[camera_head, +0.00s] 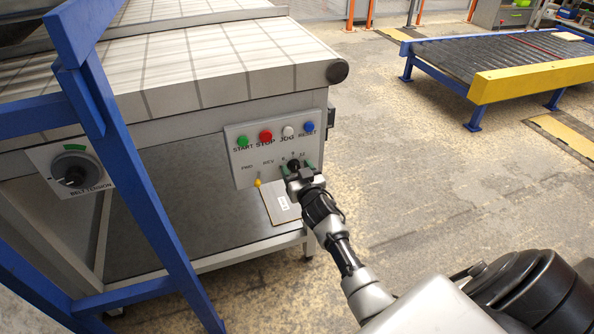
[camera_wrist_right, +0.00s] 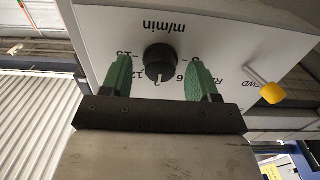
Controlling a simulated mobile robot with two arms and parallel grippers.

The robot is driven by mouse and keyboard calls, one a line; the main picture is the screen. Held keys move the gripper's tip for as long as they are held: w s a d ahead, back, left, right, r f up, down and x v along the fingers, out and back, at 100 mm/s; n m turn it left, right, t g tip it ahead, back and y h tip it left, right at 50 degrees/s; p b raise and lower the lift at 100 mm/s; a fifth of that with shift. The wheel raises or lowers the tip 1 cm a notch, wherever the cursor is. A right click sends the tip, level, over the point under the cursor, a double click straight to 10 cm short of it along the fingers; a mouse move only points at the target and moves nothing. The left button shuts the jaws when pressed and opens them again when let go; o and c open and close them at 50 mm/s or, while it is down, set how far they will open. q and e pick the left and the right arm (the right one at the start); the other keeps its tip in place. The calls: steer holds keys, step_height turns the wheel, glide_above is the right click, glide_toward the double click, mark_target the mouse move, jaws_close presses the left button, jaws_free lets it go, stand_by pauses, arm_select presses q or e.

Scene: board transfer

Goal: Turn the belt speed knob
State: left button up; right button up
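The belt speed knob (camera_wrist_right: 160,62) is a small round black knob on a light grey panel, with printed numbers and "m/min" around it, upside down in the right wrist view. In the head view the knob (camera_head: 293,164) is at the lower right of the control panel (camera_head: 240,170). My right gripper (camera_wrist_right: 158,78) has green fingers, one on each side of the knob, with a visible gap on both sides. It is open and empty. In the head view my right gripper (camera_head: 298,168) is at the panel, partly covering the dial. My left gripper is not in view.
Above the knob are the green START (camera_head: 242,142), red STOP (camera_head: 266,136), white JOG (camera_head: 288,131) and blue RESET (camera_head: 308,127) buttons. A yellow-tipped FWD/REV lever (camera_wrist_right: 271,93) is beside the dial. A belt tension knob (camera_head: 75,174) and blue frame (camera_head: 130,160) are left.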

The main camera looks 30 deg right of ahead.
steer(key=c, duration=0.8)
steer(key=shift+c, duration=0.2)
steer(key=shift+n, duration=0.4)
steer(key=n, duration=0.4)
steer(key=shift+a+f+n, duration=0.1)
steer(key=shift+n, duration=0.2)
steer(key=n+b, duration=0.1)
steer(key=n, duration=0.5)
steer(key=shift+f+n, duration=0.1)
steer(key=shift+n, duration=0.2)
steer(key=n, duration=0.2)
steer(key=shift+n, duration=0.3)
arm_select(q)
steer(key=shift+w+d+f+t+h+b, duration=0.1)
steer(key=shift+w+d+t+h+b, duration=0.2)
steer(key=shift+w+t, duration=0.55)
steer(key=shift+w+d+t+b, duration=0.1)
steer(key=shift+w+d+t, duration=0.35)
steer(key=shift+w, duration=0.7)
arm_select(e)
steer(key=shift+a+f+n, duration=0.1)
steer(key=shift+n, duration=1.6)
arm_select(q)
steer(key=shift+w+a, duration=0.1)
